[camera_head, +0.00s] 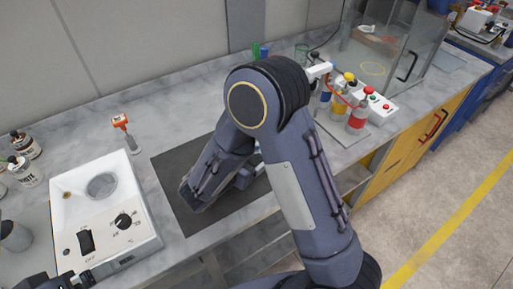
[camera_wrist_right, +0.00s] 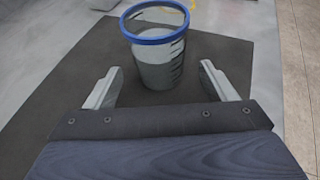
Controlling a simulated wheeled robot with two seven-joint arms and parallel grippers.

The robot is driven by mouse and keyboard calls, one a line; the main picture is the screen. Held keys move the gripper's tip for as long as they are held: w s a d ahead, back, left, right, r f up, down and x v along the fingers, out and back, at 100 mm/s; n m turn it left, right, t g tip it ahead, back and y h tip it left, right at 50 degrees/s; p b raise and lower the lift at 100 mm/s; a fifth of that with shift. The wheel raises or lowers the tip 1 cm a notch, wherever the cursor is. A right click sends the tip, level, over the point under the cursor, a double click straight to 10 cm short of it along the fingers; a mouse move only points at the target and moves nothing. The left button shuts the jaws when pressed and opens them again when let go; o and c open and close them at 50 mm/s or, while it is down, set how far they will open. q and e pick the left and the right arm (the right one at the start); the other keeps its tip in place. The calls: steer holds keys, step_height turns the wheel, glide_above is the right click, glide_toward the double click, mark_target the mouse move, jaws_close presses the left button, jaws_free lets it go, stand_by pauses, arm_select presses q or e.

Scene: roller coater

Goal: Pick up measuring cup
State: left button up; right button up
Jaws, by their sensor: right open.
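The measuring cup (camera_wrist_right: 158,62) stands upright on the dark mat (camera_wrist_right: 75,60) in the right wrist view. It is clear, with a blue rim and dark marks on its side. My right gripper (camera_wrist_right: 165,82) is open, its two fingers pointing toward the cup, one on each side of its lower part. In the head view my right arm hides the cup, and the right gripper (camera_head: 258,160) is mostly hidden behind the arm above the mat (camera_head: 175,165). A small part of my left gripper (camera_head: 78,282) shows at the bottom left.
A white device with a dial (camera_head: 105,215) stands left of the mat, with an orange-topped tool (camera_head: 125,133) behind it. Bottles (camera_head: 25,170) stand at the far left. Red and yellow bottles (camera_head: 357,117) and a glass cabinet (camera_head: 385,45) are at the right.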

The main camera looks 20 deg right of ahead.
steer(key=p+x, duration=0.1)
steer(key=x, duration=0.4)
steer(key=shift+w+d, duration=0.15)
steer(key=c, duration=1.2)
steer(key=shift+r, duration=0.1)
steer(key=shift+r, duration=0.2)
step_height(320, 180, up, 2)
steer(key=shift+r+b, duration=0.2)
steer(key=shift+b, duration=0.15)
steer(key=s+a+r, duration=0.1)
steer(key=s+r, duration=0.2)
steer(key=s, duration=0.1)
steer(key=s+a+r+b, duration=0.1)
steer(key=s+a+r, duration=0.1)
steer(key=s+r, duration=0.1)
steer(key=s+a+r, duration=0.2)
steer(key=s+r, duration=0.2)
steer(key=s, duration=0.2)
steer(key=shift+a, duration=0.15)
